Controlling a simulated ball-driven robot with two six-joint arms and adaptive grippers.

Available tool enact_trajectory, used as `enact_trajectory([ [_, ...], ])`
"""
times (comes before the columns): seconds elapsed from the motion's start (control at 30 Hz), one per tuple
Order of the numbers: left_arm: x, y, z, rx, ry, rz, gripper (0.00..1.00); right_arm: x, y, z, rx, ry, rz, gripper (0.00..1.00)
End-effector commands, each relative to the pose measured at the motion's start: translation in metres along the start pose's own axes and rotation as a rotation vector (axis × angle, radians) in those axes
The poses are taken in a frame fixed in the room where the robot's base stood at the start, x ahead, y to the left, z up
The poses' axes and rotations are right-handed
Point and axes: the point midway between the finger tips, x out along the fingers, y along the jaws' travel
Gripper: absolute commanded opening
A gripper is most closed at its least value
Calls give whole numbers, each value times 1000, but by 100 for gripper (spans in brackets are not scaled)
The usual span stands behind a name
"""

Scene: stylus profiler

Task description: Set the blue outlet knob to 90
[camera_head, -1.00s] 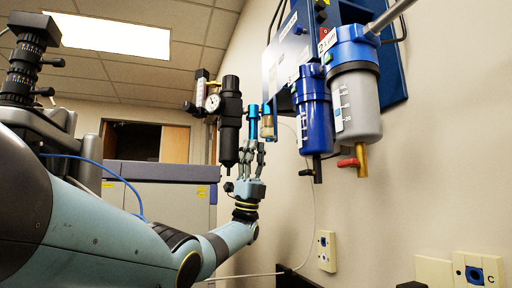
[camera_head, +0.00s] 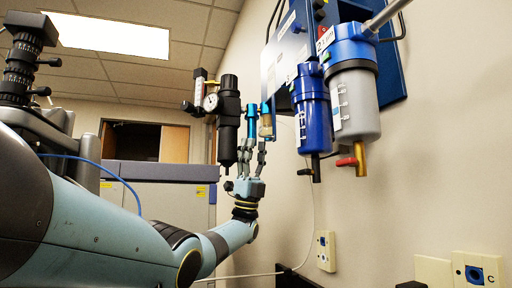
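A slim bright-blue cylindrical part (camera_head: 252,123), which may be the blue outlet knob, stands upright between the black regulator and the blue filter unit. I see no readable scale or mark on it. My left gripper (camera_head: 252,147) points upward just below it. Its fingers look spread apart, with their tips near the cylinder's lower end. I cannot tell whether they touch it. My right gripper is not in view.
A black regulator with a gauge (camera_head: 210,102) is close on the left of the gripper. A blue filter (camera_head: 313,120) and a grey-bowled filter (camera_head: 355,105) hang at right, with a red-handled valve (camera_head: 346,161) below. Wall outlets (camera_head: 474,274) are at lower right.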

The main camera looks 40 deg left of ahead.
Motion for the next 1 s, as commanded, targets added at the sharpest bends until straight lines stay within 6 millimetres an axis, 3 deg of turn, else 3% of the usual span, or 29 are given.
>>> enact_trajectory([
  [0.27, -12, -2, 2, 4, -4, 0, 47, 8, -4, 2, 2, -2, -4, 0],
  [0.8, -80, -1, -14, 2, -4, 2, 47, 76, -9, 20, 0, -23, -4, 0],
  [1.0, -82, -1, -15, 1, -3, -1, 47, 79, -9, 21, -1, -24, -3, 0],
])
